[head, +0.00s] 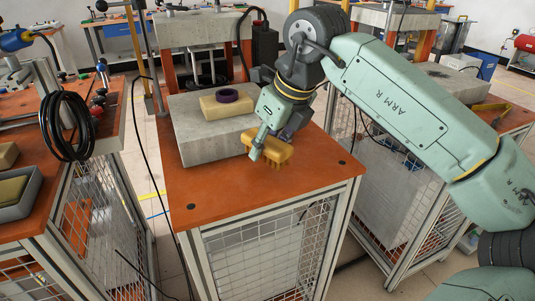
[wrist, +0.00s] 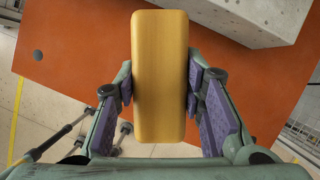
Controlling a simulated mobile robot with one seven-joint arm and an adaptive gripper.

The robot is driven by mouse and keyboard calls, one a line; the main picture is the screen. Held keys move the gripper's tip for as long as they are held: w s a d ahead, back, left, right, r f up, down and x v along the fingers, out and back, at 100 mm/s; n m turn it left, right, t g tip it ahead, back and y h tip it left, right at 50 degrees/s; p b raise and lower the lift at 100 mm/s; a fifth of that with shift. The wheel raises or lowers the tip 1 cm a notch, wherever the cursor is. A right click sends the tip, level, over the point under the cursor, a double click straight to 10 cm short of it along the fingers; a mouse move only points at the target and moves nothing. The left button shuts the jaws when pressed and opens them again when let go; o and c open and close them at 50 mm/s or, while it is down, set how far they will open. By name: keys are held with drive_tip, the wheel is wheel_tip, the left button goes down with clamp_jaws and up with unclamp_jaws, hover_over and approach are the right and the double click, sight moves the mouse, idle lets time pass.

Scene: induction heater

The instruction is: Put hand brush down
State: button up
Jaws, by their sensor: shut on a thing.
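The hand brush (head: 268,150) has a yellow wooden block and bristles that point down. My gripper (head: 262,143) is shut on it, over the front part of the orange-brown table top (head: 225,200). In the wrist view the brush (wrist: 160,75) is a long yellow block, upright in the picture, between the two purple-padded fingers of my gripper (wrist: 160,95). The orange table top (wrist: 75,70) lies beneath it. I cannot tell whether the bristles touch the table top.
A grey concrete block (head: 205,140) stands on the table behind the brush, with a yellow block (head: 227,106) and a dark purple ring (head: 227,95) on it. The table top is clear in front and to the left. A black cable coil (head: 66,125) hangs at the left table.

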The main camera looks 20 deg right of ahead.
sight(268, 172)
wheel_tip(268, 172, down, 3)
drive_tip(key=shift+f, duration=0.2)
drive_tip(key=shift+s+f, duration=0.1)
drive_tip(key=shift+f, duration=0.25)
drive_tip(key=shift+f+b, duration=0.1)
drive_tip(key=shift+b, duration=0.3)
drive_tip(key=o, duration=1.1)
drive_tip(key=shift+f, duration=0.2)
